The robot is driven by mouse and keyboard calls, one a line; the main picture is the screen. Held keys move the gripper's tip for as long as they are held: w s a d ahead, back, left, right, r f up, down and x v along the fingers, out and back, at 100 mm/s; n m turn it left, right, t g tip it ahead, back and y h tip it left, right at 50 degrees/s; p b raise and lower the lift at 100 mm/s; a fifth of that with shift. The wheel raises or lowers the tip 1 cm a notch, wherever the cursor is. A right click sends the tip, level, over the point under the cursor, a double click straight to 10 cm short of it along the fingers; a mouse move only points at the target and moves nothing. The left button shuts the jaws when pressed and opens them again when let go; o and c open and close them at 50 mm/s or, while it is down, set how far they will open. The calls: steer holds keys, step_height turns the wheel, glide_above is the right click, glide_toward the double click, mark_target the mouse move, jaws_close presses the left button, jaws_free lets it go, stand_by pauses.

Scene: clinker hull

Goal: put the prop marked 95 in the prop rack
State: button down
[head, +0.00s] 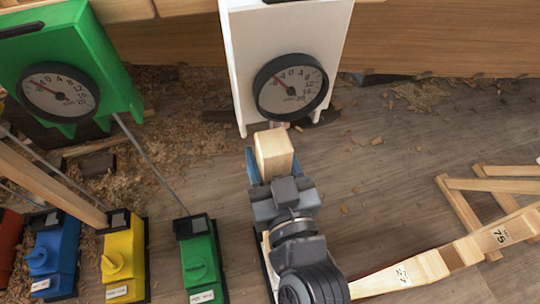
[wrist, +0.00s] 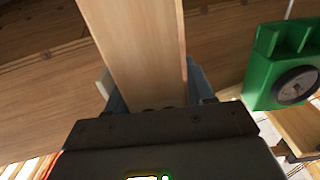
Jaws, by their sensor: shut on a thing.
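My gripper (head: 272,168) is shut on a pale wooden prop (head: 273,152), with a blue finger on each side of it. In the wrist view the prop (wrist: 140,50) runs up and out of the picture between the fingers of my gripper (wrist: 152,92). No number shows on its visible faces, so I cannot tell whether it is marked 95. A prop marked 27 (head: 403,275) and a piece marked 75 (head: 500,236) lie at the lower right. A light wooden frame (head: 462,218) stands beside them; I cannot tell whether it is the prop rack.
A white gauge stand (head: 240,60) is just beyond the held prop. A green gauge stand (head: 100,50) is at upper left. Blue (head: 52,255), yellow (head: 122,260) and green (head: 200,262) knobbed units line the lower left. Floor at centre right is mostly clear, with shavings.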

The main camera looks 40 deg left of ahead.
steer(key=shift+r+p, duration=1.4)
steer(key=shift+r, duration=0.55)
steer(key=shift+d+f, duration=0.1)
steer(key=shift+s+d+f+b, duration=0.1)
steer(key=shift+s+d+b, duration=0.35)
steer(key=shift+s, duration=0.05)
steer(key=b, duration=0.5)
glide_toward(277, 169)
steer(key=shift+w+a, duration=0.3)
steer(key=shift+a, duration=0.25)
